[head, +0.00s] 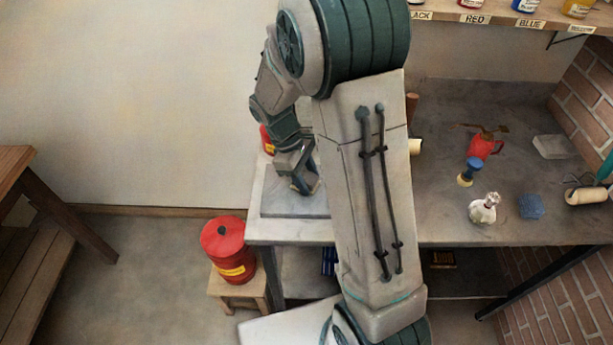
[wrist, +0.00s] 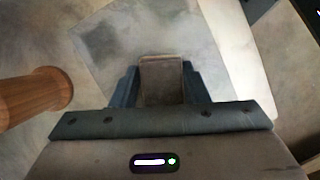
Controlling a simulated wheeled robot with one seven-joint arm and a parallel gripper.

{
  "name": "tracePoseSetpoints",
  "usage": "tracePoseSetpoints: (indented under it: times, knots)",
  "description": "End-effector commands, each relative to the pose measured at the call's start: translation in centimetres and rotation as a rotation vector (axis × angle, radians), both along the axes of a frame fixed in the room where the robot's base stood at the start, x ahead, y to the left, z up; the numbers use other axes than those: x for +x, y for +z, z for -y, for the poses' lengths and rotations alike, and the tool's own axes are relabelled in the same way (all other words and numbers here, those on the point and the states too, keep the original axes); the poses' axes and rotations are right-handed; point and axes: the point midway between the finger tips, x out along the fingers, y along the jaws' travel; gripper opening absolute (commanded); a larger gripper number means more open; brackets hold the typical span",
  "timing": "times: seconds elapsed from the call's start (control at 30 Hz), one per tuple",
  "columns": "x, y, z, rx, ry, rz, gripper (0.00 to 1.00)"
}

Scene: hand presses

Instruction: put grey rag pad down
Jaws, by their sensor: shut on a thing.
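My gripper (wrist: 161,88) is shut on the grey rag pad (wrist: 162,78), a small brownish-grey block between the two fingers in the wrist view. In the head view my gripper (head: 304,184) is at the left end of the bench, low over a flat grey slab (head: 280,203). The slab also shows beneath the pad in the wrist view (wrist: 150,25). The pad is hard to make out in the head view. I cannot tell whether its underside touches the slab.
A wooden cylinder (wrist: 35,98) is left of my gripper. My arm hides the bench's middle. A red bin (head: 226,248) stands left of the bench.

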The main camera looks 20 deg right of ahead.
Motion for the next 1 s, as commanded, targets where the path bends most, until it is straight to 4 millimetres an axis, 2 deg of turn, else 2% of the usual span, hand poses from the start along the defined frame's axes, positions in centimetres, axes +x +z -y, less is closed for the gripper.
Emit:
tracePoseSetpoints:
  times: [0.4,0.43,0.5,0.8,0.93,1.0]
  knots:
    - [0.0,-0.8,0.0,0.000,0.001,0.000,0.20]
    - [0.0,-0.8,0.0,0.000,0.001,0.000,0.44]
    - [0.0,-0.7,0.0,0.000,0.001,0.000,0.63]
    - [0.0,-0.5,0.0,0.000,0.001,0.001,0.63]
    - [0.3,0.4,-0.2,0.001,0.001,0.005,0.63]
    - [0.6,1.4,-0.6,0.001,0.002,0.005,0.63]
